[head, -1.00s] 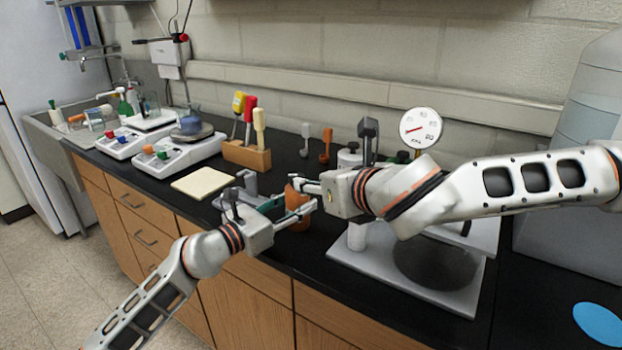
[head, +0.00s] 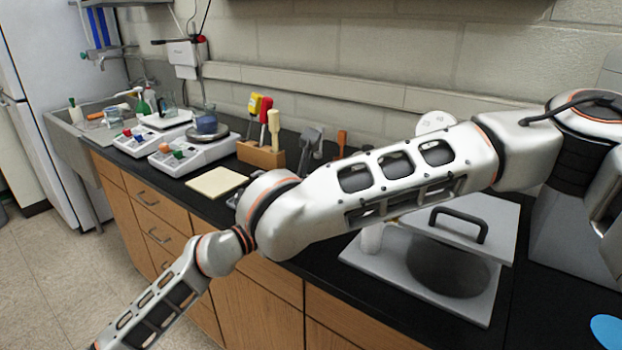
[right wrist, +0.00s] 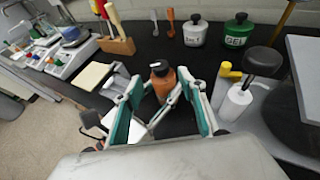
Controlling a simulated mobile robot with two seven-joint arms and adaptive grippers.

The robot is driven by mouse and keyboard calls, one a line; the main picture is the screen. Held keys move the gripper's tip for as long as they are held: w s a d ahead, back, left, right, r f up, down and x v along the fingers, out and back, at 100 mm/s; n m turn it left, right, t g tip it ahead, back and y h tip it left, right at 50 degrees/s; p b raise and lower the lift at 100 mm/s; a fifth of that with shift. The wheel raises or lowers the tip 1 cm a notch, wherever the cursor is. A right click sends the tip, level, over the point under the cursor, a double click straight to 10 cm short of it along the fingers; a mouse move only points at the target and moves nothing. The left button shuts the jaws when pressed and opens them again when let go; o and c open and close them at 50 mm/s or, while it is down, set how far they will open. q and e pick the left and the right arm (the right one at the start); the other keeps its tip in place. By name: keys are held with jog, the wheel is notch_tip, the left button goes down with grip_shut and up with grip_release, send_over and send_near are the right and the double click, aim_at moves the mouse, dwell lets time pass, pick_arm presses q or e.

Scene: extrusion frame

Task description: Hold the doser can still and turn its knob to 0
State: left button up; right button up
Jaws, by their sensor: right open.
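The doser can (right wrist: 165,86) is orange-brown with a dark knob (right wrist: 160,68) on top. In the right wrist view it stands upright on the black counter. My right gripper (right wrist: 161,84) is open, its two teal-padded fingers spread on either side of the can in that view. I cannot tell whether they touch it. Grey and white parts low between these fingers may belong to my left gripper; its jaws are not clear. In the head view my right arm covers the can and both grippers, and my left arm comes in from the lower left.
A wooden holder (head: 262,153) with coloured-handled tools, a cream pad (head: 216,182) and two white instruments stand left. White (right wrist: 195,31) and green (right wrist: 238,30) jars stand behind the can. A white bottle (right wrist: 236,101) and grey plate (head: 372,270) are to the right.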

jog(key=x, duration=0.9)
jog(key=shift+w, duration=0.1)
jog(key=c, duration=1.2)
